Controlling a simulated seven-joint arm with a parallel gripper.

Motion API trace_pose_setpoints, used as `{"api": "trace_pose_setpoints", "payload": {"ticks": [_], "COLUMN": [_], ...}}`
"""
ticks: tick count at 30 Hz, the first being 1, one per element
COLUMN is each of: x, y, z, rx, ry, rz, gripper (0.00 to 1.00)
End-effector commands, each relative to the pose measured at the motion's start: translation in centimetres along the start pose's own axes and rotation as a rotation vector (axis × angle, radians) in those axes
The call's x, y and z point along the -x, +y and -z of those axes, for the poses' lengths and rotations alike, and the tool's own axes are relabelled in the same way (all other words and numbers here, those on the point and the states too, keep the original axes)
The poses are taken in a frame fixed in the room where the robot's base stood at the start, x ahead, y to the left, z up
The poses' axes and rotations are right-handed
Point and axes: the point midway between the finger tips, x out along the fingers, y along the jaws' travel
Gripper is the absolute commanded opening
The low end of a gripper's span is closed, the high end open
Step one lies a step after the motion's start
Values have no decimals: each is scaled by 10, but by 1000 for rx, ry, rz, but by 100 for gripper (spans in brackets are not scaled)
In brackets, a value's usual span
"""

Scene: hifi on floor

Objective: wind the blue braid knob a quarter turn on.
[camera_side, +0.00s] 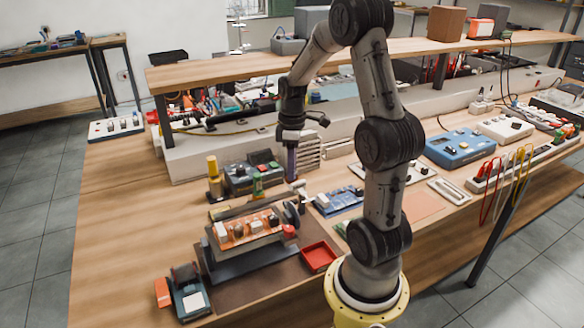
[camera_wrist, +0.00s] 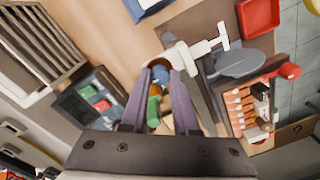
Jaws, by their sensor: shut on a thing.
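In the wrist view, my gripper (camera_wrist: 161,74) has its two fingers closed around a small blue piece, which I take to be the blue braid knob (camera_wrist: 160,73). Its sides are partly hidden by the fingertips. In the side view, my gripper (camera_side: 291,178) points down over the bench, and the knob cannot be made out there. A white bracket with a T-shaped end (camera_wrist: 206,46) lies just beyond the fingertips, beside a grey disc (camera_wrist: 240,63).
A green piece (camera_wrist: 154,110) shows between the fingers. An orange panel with several knobs (camera_side: 245,229), a red tray (camera_side: 319,257), a dark box with coloured buttons (camera_side: 250,176) and a yellow-topped post (camera_side: 213,168) stand close by. Bare wood lies left.

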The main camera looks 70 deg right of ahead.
Motion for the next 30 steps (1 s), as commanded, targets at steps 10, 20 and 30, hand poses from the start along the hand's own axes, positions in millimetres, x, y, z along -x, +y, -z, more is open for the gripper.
{"api": "trace_pose_setpoints", "payload": {"ticks": [10, 20, 30], "x": [0, 1, 1], "y": [0, 0, 0], "z": [0, 0, -1], "rx": [-68, -318, -641], "ry": [3, 14, 28], "rz": [0, 0, -1], "gripper": [0, 0, 0]}}
